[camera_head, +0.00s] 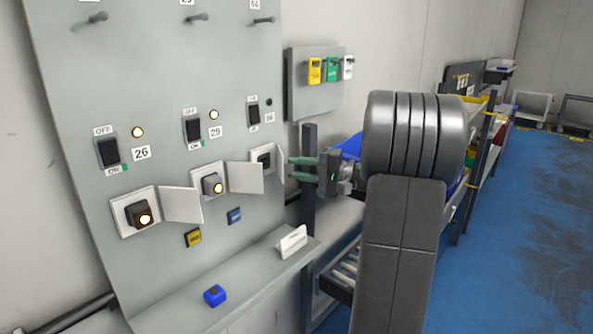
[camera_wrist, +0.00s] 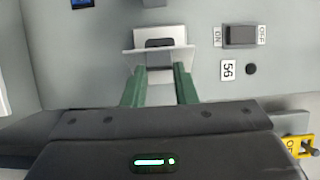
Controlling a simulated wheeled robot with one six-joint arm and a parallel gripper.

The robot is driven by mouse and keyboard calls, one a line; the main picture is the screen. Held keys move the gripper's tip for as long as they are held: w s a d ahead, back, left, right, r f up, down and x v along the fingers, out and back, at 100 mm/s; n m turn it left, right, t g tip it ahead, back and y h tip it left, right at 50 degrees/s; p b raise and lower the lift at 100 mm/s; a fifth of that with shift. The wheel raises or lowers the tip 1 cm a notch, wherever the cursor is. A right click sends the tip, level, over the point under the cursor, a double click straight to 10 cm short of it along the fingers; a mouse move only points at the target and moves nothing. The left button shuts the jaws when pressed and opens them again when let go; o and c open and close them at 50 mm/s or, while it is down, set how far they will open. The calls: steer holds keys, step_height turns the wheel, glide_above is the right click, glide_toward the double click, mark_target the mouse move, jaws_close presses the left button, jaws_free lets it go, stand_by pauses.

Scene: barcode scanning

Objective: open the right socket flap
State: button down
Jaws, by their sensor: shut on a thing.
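The right socket (camera_head: 263,158) sits on the grey panel, its dark recess showing with no plug in it. Its pale flap (camera_head: 280,162) stands out from the panel on the socket's right side. In the wrist view the socket (camera_wrist: 160,42) is at top centre, and the flap (camera_wrist: 128,60) shows nearly edge-on in front of it. My gripper (camera_head: 291,168) comes from the right, its green fingers at the flap. In the wrist view the gripper (camera_wrist: 160,72) has a finger towards each end of the flap. It is shut on the flap; the exact contact is hard to see.
The left socket (camera_head: 121,217) and middle socket (camera_head: 202,186) have open flaps and lit plugs. Black switches (camera_head: 194,129) sit above them. A blue block (camera_head: 214,295) and a white holder (camera_head: 292,241) are on the ledge below. A side board (camera_head: 318,94) with coloured tags is behind.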

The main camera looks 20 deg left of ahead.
steer(key=shift+w+r, duration=0.2)
steer(key=shift+r, duration=0.05)
steer(key=c, duration=1.2)
jaws_free()
steer(key=shift+w+a+f, duration=0.1)
steer(key=shift+a+f, duration=0.05)
steer(key=shift+o, duration=0.2)
